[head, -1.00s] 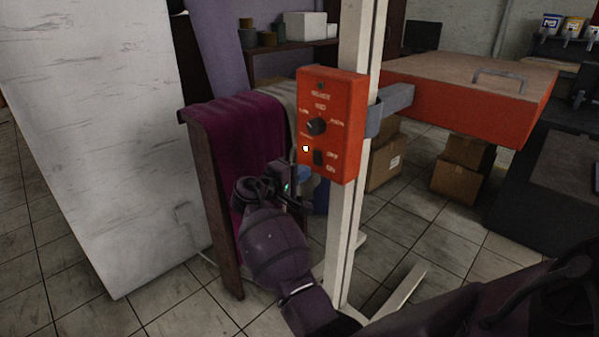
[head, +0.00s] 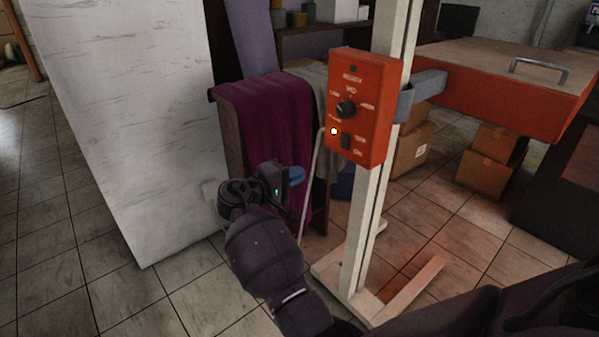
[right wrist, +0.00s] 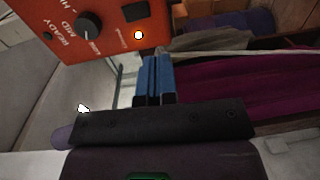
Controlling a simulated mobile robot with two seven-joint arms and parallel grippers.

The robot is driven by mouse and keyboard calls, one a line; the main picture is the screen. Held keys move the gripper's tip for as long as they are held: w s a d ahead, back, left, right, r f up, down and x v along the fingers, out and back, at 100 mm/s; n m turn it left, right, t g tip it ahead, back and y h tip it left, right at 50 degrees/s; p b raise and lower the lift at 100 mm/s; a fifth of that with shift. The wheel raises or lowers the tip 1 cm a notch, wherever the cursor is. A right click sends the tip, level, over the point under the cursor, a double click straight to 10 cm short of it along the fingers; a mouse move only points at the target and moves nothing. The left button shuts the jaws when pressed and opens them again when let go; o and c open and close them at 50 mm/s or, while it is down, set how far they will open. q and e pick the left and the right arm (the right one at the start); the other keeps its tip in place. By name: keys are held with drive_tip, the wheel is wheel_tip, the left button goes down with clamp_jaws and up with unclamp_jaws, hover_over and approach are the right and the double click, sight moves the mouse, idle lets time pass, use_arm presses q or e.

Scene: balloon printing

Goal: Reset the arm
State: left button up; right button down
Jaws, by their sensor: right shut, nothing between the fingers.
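The red control box (head: 360,108) is fixed to a white post and carries a black knob (head: 346,109), a dark switch (head: 346,142) and a small bright light (head: 334,131). My right gripper (head: 296,176) is to the left of the box and below it, apart from it, in front of the purple cloth. In the right wrist view, its blue fingers (right wrist: 153,75) lie together with nothing between them, and the box (right wrist: 85,40) fills the upper left. My left gripper is not in view.
A purple cloth (head: 270,115) hangs over a wooden rack close behind my right gripper. A large white slab (head: 120,110) stands at left. The red flat unit (head: 500,90) juts out to the right of the white post (head: 370,235). Cardboard boxes (head: 490,165) sit on the floor behind.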

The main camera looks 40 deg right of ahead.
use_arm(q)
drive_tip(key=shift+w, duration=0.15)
